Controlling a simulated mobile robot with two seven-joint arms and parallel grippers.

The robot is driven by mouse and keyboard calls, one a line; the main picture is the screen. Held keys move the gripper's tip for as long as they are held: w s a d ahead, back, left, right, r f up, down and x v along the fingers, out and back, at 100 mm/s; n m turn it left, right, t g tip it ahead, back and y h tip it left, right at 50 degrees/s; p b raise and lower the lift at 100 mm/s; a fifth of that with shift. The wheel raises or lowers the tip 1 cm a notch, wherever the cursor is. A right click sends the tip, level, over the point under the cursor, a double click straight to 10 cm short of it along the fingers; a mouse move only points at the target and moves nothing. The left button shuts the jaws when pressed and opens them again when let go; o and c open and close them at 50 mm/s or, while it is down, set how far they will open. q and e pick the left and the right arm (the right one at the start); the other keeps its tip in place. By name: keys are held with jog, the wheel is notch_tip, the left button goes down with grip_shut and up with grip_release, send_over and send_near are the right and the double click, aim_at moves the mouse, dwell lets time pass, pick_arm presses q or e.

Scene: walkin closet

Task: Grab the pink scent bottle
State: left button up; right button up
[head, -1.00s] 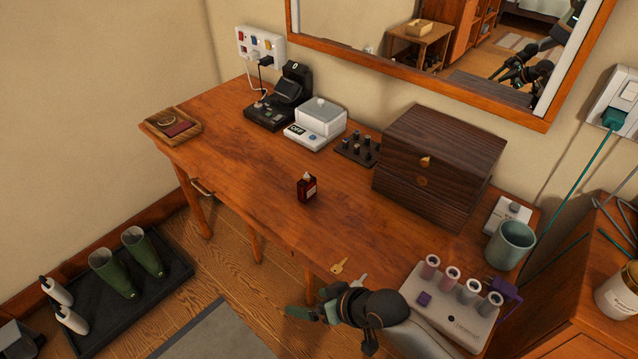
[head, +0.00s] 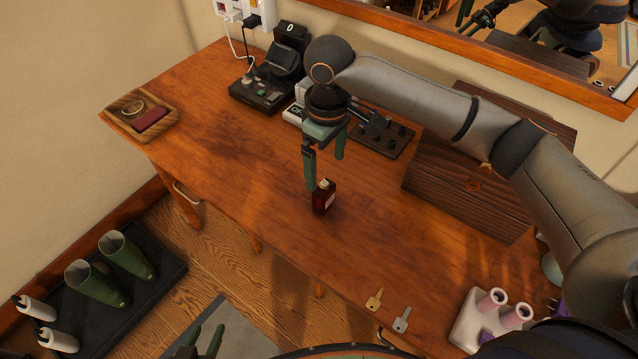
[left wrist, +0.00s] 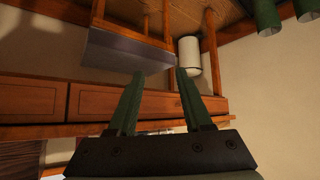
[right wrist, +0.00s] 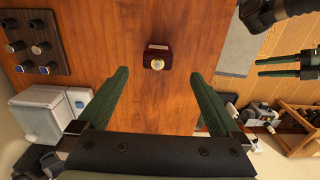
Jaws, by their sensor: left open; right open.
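A small dark red bottle (head: 324,197) with a pale cap and a label stands upright on the wooden table; no clearly pink scent bottle shows. My right gripper (head: 325,174) is open and empty, pointing down, just above and behind the bottle. In the right wrist view the bottle (right wrist: 155,57) shows a little beyond the fingertips, centred between the two fingers, with neither finger seen touching it. My left gripper (head: 205,341) is open and empty, low in front of the table. The left wrist view shows its fingers (left wrist: 159,73) apart with nothing between.
Around the bottle the wooden table (head: 225,150) is clear. A dark wooden box (head: 460,205) stands right, partly behind my right arm. A black knob board (head: 385,137) and card terminal (head: 270,80) are behind.

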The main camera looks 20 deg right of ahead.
aim_at(326, 187)
notch_tip(326, 187, down, 6)
jog(key=shift+s+f+b, duration=0.1)
jog(key=shift+f+b, duration=0.05)
jog(key=shift+b, duration=0.2)
jog(key=shift+w+f+b, duration=0.2)
jog(key=shift+f, duration=1.25)
jog(key=shift+w+f+b, duration=0.15)
jog(key=shift+w+f, duration=0.05)
jog(key=shift+f, duration=1.2)
grip_shut()
